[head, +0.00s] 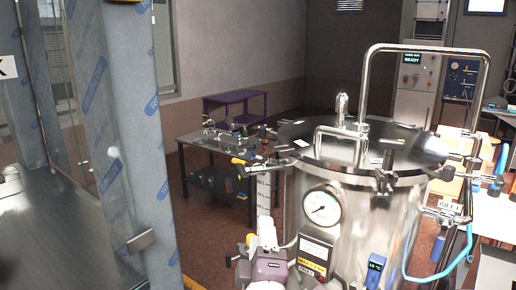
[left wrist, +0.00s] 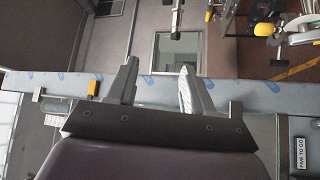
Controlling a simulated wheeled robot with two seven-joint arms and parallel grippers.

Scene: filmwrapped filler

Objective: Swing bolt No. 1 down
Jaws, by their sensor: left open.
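A steel vessel (head: 350,225) with a round lid (head: 345,145) stands at the right of the head view. Swing bolts sit around its rim: a yellow-ended one at the left (head: 243,163), one at the front (head: 384,183) and more at the right. I cannot read which is No. 1. My left gripper (head: 262,236) is low in front of the vessel's left side, below the yellow-ended bolt and apart from it. In the left wrist view its two fingers (left wrist: 159,68) are spread with nothing between them. My right gripper is not in view.
A tall bent handle (head: 425,48) rises over the lid. A gauge (head: 321,206) sticks out of the vessel's front. A frame post with blue-printed film (head: 127,130) stands at the left. A low bench with small parts (head: 222,148) is behind. Floor shows between post and vessel.

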